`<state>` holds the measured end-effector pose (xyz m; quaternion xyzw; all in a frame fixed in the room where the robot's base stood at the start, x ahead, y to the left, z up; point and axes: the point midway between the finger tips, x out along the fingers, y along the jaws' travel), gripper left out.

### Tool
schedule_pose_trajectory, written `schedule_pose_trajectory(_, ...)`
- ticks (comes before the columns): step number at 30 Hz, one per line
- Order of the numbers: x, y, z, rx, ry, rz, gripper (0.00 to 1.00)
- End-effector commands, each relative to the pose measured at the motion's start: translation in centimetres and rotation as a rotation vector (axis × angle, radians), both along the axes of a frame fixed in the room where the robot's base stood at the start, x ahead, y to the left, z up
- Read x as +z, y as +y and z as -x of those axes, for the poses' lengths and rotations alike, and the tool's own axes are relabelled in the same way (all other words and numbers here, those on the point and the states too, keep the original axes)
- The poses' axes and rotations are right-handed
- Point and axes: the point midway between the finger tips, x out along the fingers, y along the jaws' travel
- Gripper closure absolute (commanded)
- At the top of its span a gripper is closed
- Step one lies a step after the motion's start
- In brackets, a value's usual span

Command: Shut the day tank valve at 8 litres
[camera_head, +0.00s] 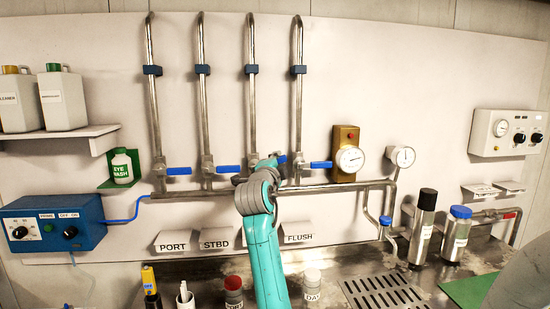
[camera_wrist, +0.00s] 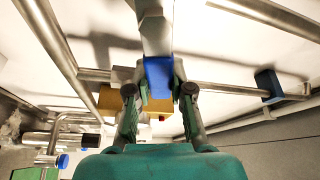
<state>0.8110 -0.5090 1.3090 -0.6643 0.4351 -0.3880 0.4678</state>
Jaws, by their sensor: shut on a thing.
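Four vertical pipes with blue-handled valves stand on the wall in the head view. The third valve's blue handle (camera_head: 282,159) shows only in part behind my gripper (camera_head: 272,163). In the wrist view the blue handle (camera_wrist: 158,76) sits between the two fingers of my gripper (camera_wrist: 160,88), which is shut on it. My arm hides the label below this valve; the PORT (camera_head: 174,241), STBD (camera_head: 216,239) and FLUSH (camera_head: 299,232) labels show beside it. The round dial (camera_head: 350,159) on the brass box (camera_head: 345,138) is too small to read.
The other handles, at port (camera_head: 178,171), starboard (camera_head: 228,169) and flush (camera_head: 320,165), point sideways to the right.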

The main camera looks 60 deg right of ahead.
Motion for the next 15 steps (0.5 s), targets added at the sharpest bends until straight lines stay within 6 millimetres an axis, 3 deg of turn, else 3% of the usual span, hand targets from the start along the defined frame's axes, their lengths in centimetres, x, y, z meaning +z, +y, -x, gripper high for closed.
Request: schedule_pose_trajectory(15,-1.8,-0.2,0.2,0.001,-0.208,-0.178,1.00)
